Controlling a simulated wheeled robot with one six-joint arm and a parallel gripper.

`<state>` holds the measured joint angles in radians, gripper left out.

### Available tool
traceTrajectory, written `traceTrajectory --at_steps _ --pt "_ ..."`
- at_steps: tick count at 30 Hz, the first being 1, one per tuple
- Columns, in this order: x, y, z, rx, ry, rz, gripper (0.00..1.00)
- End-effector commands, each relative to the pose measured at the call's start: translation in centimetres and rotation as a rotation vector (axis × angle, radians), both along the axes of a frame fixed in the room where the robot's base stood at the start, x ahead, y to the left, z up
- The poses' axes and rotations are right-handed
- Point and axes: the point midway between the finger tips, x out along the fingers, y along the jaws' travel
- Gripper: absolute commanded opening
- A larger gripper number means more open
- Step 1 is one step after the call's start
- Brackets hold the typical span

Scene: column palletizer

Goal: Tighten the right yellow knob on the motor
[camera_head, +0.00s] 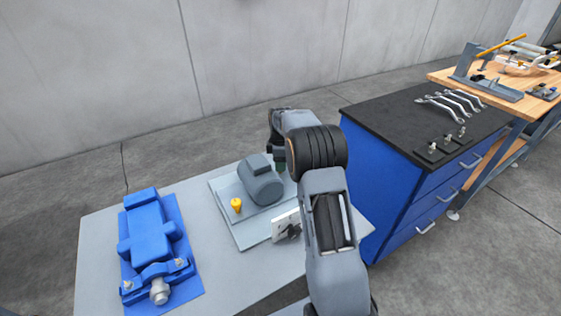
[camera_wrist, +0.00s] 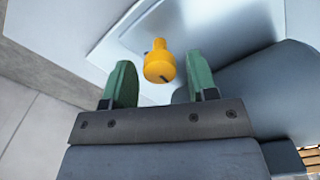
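The grey motor (camera_head: 262,182) sits on a light grey base plate (camera_head: 248,234) on the table. One yellow knob (camera_head: 236,205) stands upright at the motor's left side in the head view. My gripper (camera_head: 281,168) is mostly hidden behind my arm at the motor's far right side. In the wrist view my gripper (camera_wrist: 160,74) is open, its two green fingers wide apart. A yellow knob (camera_wrist: 160,66) shows between the fingertips, with visible gaps on both sides. No right knob shows in the head view, where my arm covers that side.
A blue clamp-like fixture (camera_head: 150,235) lies on the left of the grey table (camera_head: 98,245). A small white plate with a dark part (camera_head: 287,226) stands near my arm. A blue cabinet (camera_head: 385,190) with wrenches (camera_head: 450,103) on top stands at right.

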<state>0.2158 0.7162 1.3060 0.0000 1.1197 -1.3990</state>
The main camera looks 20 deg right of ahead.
Motion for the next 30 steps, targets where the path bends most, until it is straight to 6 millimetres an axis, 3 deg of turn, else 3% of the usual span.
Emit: traceTrajectory --at_steps 13,22,30 --pt "0.01 0.01 0.04 0.000 0.000 0.000 0.10" --pt "0.00 0.01 0.14 0.000 0.000 -0.046 0.09" --pt "0.02 0.00 0.27 0.000 0.000 -0.236 0.09"
